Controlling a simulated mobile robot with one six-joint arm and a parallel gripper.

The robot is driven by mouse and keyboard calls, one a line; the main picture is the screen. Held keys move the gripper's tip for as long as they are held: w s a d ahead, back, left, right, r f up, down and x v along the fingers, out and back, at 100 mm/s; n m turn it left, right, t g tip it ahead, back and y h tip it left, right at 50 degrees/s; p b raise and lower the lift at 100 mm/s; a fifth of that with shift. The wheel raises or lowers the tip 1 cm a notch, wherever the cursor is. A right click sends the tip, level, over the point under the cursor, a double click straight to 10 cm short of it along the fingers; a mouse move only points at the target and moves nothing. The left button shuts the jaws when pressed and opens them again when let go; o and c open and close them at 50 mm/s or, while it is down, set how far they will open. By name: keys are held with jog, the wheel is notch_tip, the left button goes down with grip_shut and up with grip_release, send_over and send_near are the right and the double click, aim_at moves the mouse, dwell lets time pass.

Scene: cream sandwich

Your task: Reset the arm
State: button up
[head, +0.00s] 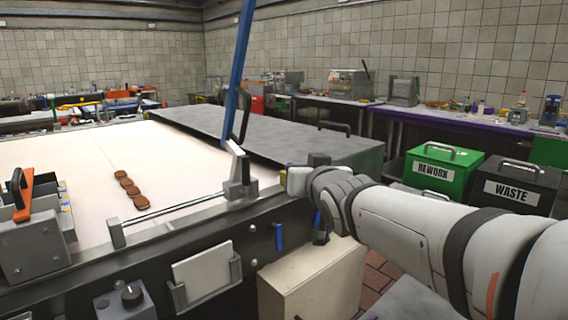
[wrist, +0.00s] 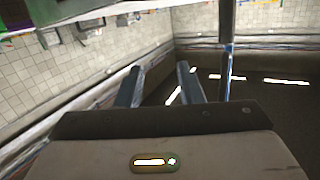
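My arm reaches in from the right in the head view, over the near edge of the machine with the white belt (head: 85,165). My gripper's fingers are hard to make out there, hidden behind my wrist. In the wrist view my gripper (wrist: 158,85) shows two grey fingers standing apart with nothing between them. The wrist view is tilted and looks across the room toward tiled walls. Several brown biscuits (head: 133,190) lie in a row on the white belt, well left of my arm.
A grey cover (head: 270,132) with handles and a blue post (head: 238,70) stand close beyond my gripper. A green REWORK bin (head: 436,172) and a black WASTE bin (head: 512,190) stand at the right. A cream cabinet (head: 312,282) sits below my wrist. An orange-handled device (head: 30,240) stands at the left.

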jog(key=s+d+g+h+p, duration=0.1)
jog(key=s+d+g+p, duration=0.2)
jog(key=s+p, duration=0.4)
jog(key=s+d+f+m+g+h+p, duration=0.1)
jog(key=s+d+g+p, duration=0.3)
jog(key=s, duration=0.5)
jog(key=s+d+f+m+g+h+p, duration=0.1)
jog(key=s+d+g+h+p, duration=0.1)
jog(key=s+d+g+p, duration=0.2)
jog(key=shift+s+d+g+p, duration=0.15)
jog(key=shift+s+g+p, duration=1.15)
jog(key=shift+s+p, duration=1.3)
jog(key=shift+w+p, duration=0.45)
